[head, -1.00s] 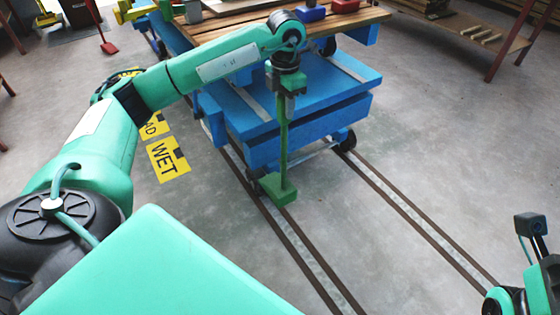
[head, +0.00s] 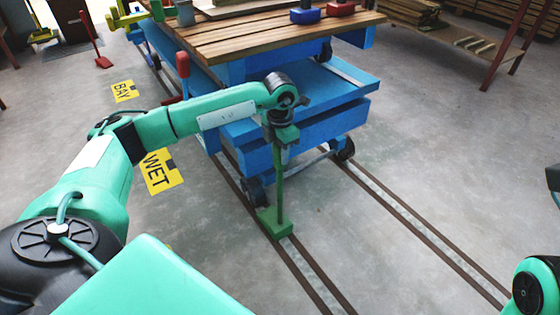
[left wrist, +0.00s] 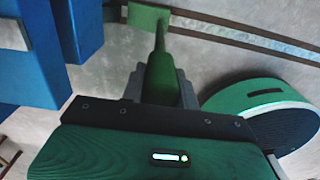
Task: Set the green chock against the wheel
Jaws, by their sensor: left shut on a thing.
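The green chock (head: 275,223) is a block on a tall upright green handle. It is at the left rail, just in front of the black front-left wheel (head: 257,190) of the blue cart (head: 300,128). Its back edge appears close to the wheel; I cannot tell whether they touch or whether the block rests on the floor. My left gripper (head: 282,137) is shut on the top of the handle. In the left wrist view the handle runs from the gripper (left wrist: 160,88) to the chock (left wrist: 148,14). My right gripper is not in view; only part of that arm shows.
The cart bears a wooden slatted deck (head: 270,36) with blue (head: 305,15) and red (head: 340,8) blocks. A red handled piece (head: 182,75) stands beside the cart's left side, another red one (head: 100,50) farther back. Yellow WET (head: 160,172) and BAY (head: 124,91) floor signs lie left. Floor in front is clear.

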